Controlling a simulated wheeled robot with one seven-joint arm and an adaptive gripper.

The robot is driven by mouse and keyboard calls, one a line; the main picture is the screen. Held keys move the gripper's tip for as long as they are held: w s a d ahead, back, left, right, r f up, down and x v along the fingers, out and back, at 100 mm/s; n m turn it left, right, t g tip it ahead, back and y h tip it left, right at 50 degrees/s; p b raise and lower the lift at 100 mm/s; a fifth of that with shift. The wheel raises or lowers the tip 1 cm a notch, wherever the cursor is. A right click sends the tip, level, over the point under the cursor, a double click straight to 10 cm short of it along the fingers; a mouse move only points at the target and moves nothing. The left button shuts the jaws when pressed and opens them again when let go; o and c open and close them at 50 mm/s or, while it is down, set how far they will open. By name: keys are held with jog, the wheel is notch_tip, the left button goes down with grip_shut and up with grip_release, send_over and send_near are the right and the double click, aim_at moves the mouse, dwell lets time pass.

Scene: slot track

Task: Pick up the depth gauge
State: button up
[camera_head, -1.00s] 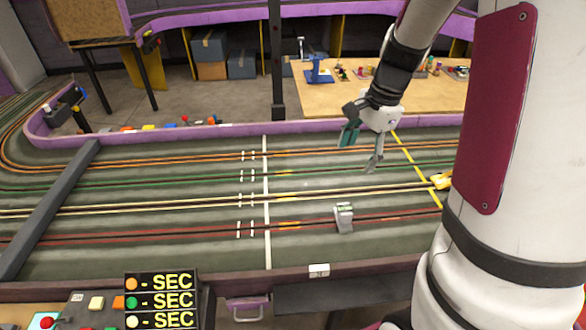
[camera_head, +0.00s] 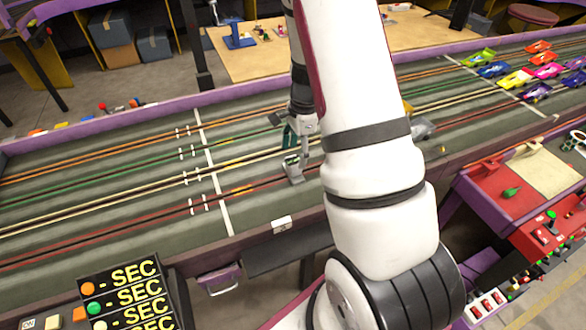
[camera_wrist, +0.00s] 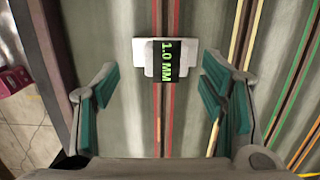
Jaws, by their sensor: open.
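The depth gauge (camera_head: 292,168) is a small grey block standing on the slot track over the red lane. In the wrist view the gauge (camera_wrist: 176,62) shows a dark display with green text reading 1.0 MM, on a pale body. My gripper (camera_head: 296,140) is right by the gauge in the head view, partly hidden by my arm. In the wrist view my gripper (camera_wrist: 163,98) is open, its green-padded fingers spread to the left and right, with the gauge between and ahead of them. No contact with the gauge shows.
The track (camera_head: 120,205) around the gauge is mostly clear. Several toy cars (camera_head: 515,78) stand on the track at the upper right. A purple rim (camera_head: 130,108) edges the track. A sign with SEC rows (camera_head: 125,295) stands at the lower left.

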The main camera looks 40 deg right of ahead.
aim_at(294, 160)
jog(key=shift+w+a+f, duration=0.1)
jog(key=shift+w+f, duration=0.1)
jog(key=shift+f, duration=1.15)
jog(key=shift+w+f, duration=0.2)
jog(key=shift+f, duration=1.15)
jog(key=shift+c, duration=0.6)
jog(key=c, duration=1.3)
jog(key=shift+r, duration=0.15)
jog(key=shift+c, duration=0.2)
